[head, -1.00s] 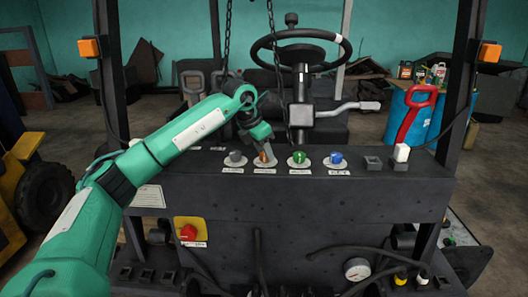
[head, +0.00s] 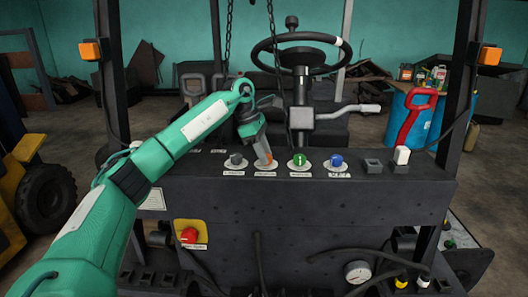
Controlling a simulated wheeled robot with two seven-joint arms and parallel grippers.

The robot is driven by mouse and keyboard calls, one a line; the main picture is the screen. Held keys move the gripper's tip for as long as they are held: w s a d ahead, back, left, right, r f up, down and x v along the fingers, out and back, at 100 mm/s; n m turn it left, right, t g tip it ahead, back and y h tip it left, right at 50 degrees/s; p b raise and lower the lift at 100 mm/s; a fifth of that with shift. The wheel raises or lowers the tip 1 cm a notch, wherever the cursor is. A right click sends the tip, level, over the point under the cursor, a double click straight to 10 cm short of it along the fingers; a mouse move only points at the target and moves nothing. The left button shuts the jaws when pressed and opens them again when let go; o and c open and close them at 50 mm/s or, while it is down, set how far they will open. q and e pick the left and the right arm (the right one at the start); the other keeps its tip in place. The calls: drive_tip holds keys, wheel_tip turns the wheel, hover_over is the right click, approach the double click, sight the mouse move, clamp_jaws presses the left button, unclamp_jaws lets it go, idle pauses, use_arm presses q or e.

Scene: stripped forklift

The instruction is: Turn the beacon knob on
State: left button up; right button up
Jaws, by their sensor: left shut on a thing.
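A row of round knobs sits on the dark panel top: a grey knob (head: 236,159), an orange knob (head: 269,158), a green knob (head: 300,160) and a blue knob (head: 336,160). Each has a pale round plate and a small label, too small to read, so I cannot tell by text which is the beacon knob. My left gripper (head: 264,158) reaches down from above and is shut on the orange knob, hiding part of it. The knob's pointing direction is hard to see. My right gripper is not in view.
The steering wheel (head: 301,50) and a grey-handled lever (head: 340,111) rise behind the knobs. A red button (head: 189,235) is on the front face.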

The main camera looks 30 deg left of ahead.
use_arm(q)
drive_tip(key=shift+r+m, duration=0.1)
drive_tip(key=shift+m, duration=0.4)
drive_tip(key=o, duration=1)
drive_tip(key=shift+a+r, duration=0.15)
drive_tip(key=shift+r, duration=0.05)
drive_tip(key=b+v, duration=0.3)
drive_tip(key=v, duration=1)
drive_tip(key=shift+w, duration=0.2)
